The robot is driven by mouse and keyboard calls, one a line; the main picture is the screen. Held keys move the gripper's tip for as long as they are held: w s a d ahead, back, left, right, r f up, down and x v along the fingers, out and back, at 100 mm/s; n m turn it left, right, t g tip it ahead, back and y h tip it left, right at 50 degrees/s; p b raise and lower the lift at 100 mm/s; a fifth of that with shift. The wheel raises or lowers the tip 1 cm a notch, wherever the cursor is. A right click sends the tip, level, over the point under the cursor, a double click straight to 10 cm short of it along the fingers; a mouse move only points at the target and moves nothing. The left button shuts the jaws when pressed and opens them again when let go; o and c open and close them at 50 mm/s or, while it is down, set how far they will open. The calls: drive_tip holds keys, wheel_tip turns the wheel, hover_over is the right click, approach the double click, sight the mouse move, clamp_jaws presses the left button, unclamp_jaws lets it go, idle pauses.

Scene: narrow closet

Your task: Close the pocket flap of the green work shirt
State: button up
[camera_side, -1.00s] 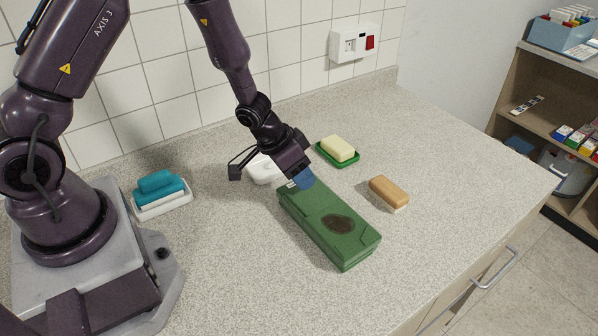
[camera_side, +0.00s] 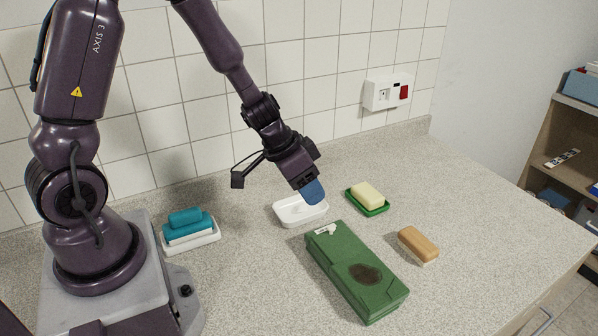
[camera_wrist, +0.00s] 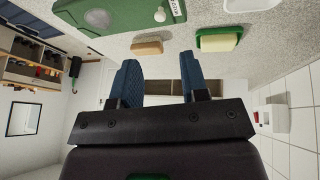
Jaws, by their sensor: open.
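The green work shirt (camera_side: 340,258) lies folded into a long block on the counter, with a dark oval patch near its front end. A small white piece (camera_side: 325,229) shows at its far end. In the wrist view the shirt (camera_wrist: 130,22) is at the top, with a round white spot and a white label at its edge. I cannot tell whether the pocket flap is open or closed. My gripper (camera_side: 312,191) has blue fingers and is above and behind the shirt's far end, apart from it. In the wrist view the fingers (camera_wrist: 159,72) stand apart with nothing between them.
A white empty dish (camera_side: 300,212) is just below and left of my gripper. A yellow sponge on a green dish (camera_side: 367,197) and a tan sponge (camera_side: 418,244) lie right of the shirt. Teal sponges (camera_side: 187,224) sit on a white dish at left. The right counter is clear.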

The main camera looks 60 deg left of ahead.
drive_tip(key=shift+v, duration=1.85)
drive_tip(key=s+a+r+t+y, duration=0.1)
drive_tip(key=a+r+y, duration=0.6)
drive_tip(key=a, duration=0.1)
drive_tip(key=s+d+r+n+h, duration=0.1)
drive_tip(key=s+d+r+h, duration=0.3)
drive_tip(key=s+d+r, duration=0.5)
drive_tip(key=shift+s+d+r+h, duration=0.35)
drive_tip(key=shift+s+d, duration=0.45)
drive_tip(key=shift+s, duration=1.4)
